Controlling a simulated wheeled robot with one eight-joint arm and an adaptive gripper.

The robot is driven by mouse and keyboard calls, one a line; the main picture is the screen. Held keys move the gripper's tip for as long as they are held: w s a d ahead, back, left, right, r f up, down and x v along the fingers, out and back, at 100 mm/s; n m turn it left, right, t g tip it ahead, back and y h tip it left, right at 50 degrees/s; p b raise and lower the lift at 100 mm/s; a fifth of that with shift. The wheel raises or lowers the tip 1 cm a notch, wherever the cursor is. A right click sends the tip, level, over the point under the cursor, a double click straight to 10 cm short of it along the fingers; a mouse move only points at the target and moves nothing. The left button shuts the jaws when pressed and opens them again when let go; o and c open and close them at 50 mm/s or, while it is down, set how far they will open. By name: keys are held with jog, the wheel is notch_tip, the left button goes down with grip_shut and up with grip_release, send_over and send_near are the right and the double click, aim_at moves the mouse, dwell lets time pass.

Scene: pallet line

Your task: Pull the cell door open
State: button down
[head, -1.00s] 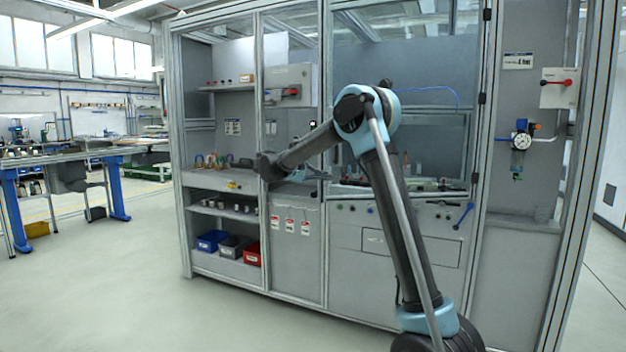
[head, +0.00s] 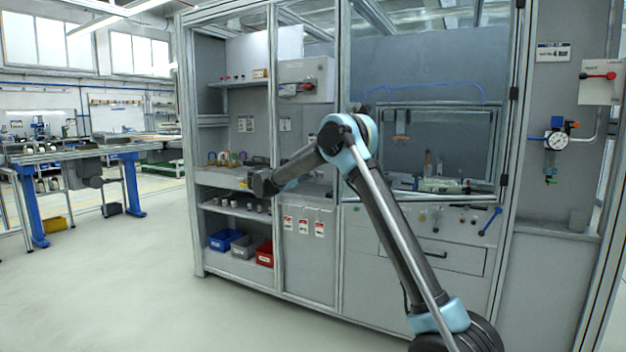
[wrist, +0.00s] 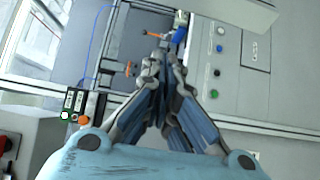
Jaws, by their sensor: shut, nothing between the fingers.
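The cell door (head: 420,70) is the large clear framed panel in the middle of the grey cell in the head view. Its hinges are on the right post, and it looks closed. I cannot make out its handle for certain. My gripper (wrist: 158,62) is shut and empty in the wrist view, with its fingertips together in front of the cell front. The head view does not show it clearly, as my own arm is in front. I cannot tell whether the fingertips touch anything.
Below the door is a panel with buttons (head: 436,215) and a drawer (head: 430,255). Open shelves with a blue bin (head: 226,239) and a red bin (head: 265,254) stand left. A gauge (head: 556,141) hangs right. Floor (head: 120,290) at left is clear.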

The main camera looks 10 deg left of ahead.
jog(key=shift+s+d, duration=0.2)
jog(key=shift+d, duration=0.75)
jog(key=shift+s+d, duration=0.25)
jog(key=shift+d, duration=0.65)
jog(key=shift+s+d, duration=0.2)
jog(key=shift+d, duration=0.75)
